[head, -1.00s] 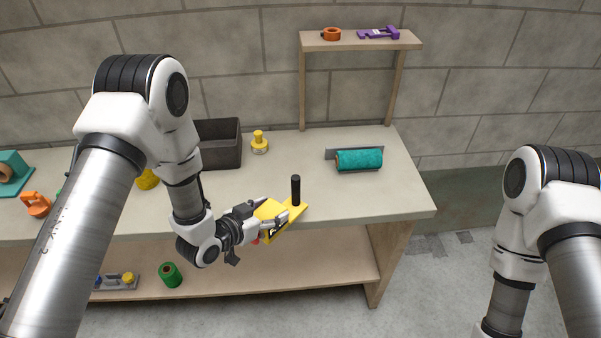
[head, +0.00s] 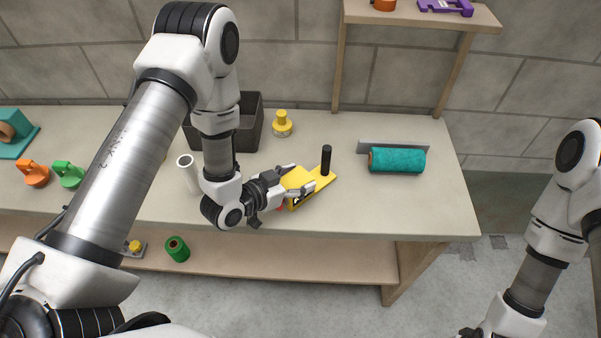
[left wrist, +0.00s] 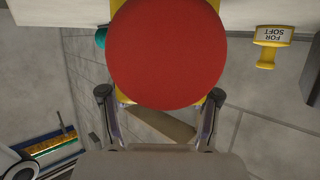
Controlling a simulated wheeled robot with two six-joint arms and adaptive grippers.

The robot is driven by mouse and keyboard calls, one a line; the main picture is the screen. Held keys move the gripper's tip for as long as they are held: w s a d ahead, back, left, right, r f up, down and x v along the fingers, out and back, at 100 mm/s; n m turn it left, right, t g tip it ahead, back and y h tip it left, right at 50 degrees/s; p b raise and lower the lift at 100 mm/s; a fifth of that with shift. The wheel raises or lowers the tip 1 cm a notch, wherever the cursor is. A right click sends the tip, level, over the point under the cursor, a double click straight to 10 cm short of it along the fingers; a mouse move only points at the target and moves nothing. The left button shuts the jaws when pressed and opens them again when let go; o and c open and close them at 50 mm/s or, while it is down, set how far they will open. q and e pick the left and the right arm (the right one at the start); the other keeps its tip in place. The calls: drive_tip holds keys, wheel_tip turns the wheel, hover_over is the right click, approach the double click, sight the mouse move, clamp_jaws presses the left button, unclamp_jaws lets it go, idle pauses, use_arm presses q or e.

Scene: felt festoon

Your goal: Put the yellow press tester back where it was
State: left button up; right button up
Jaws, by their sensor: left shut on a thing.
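The yellow press tester (head: 322,179) is a flat yellow piece with a black upright handle (head: 326,160) at its far end. My left gripper (head: 302,182) is shut on its yellow body, over the front part of the bench (head: 400,210). I cannot tell whether the tester touches the bench top. In the left wrist view a large red disc (left wrist: 166,55) hides most of the yellow body, with the finger pads on either side. Only a dark edge of my right gripper (head: 470,332) shows at the bottom of the head view.
A teal roll (head: 398,160) lies right. A white tube (head: 187,172) stands near my arm. The bench's right front is clear.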

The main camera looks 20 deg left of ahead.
use_arm(q)
drive_tip(key=shift+w, duration=0.3)
drive_tip(key=o, duration=1.1)
drive_tip(key=shift+f, duration=0.1)
drive_tip(key=shift+c, duration=0.2)
drive_tip(key=shift+o, duration=1.4)
drive_tip(key=shift+s, duration=0.2)
drive_tip(key=shift+s+r, duration=0.15)
drive_tip(key=shift+r, duration=0.1)
drive_tip(key=shift+f, duration=0.1)
drive_tip(key=shift+s+a, duration=0.2)
drive_tip(key=shift+a, duration=0.05)
drive_tip(key=p+v, duration=0.2)
drive_tip(key=v, duration=0.9)
drive_tip(key=shift+s+r+p, duration=0.15)
drive_tip(key=shift+r+p, duration=0.1)
drive_tip(key=shift+p, duration=0.05)
